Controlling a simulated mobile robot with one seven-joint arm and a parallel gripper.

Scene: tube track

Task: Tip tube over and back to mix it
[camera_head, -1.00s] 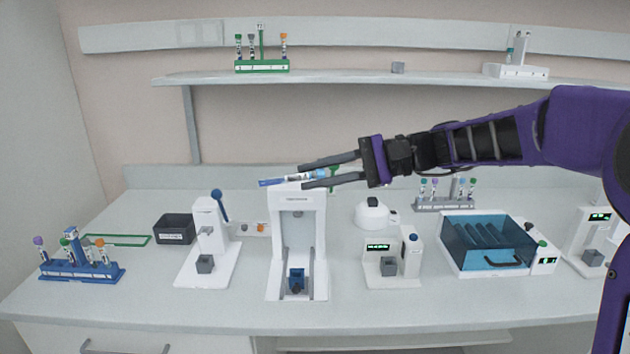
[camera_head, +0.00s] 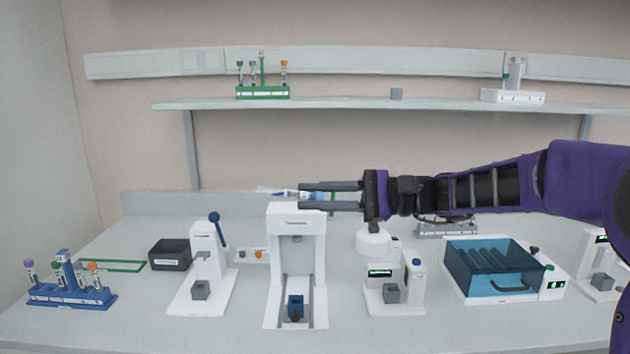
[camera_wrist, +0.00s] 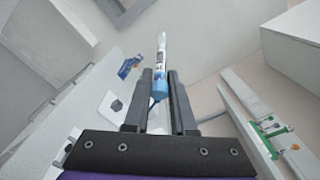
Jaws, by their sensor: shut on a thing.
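My gripper (camera_head: 331,196) is shut on a tube (camera_head: 290,194) in the head view. The tube lies about level, along the line of the fingers, above the tall white device in the middle of the bench. In the wrist view the tube (camera_wrist: 161,62) stands out beyond the fingertips of my gripper (camera_wrist: 160,85), with its blue cap (camera_wrist: 158,88) between the fingers. The tube has a label and a clear end. The fingers hide part of the cap.
Below the gripper stands the tall white device (camera_head: 296,222). A blue rack (camera_head: 70,297) with several tubes is at the left, a blue-lidded box (camera_head: 490,265) at the right. Above is a shelf (camera_head: 350,105) with a green rack (camera_head: 262,93). Air around the tube is free.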

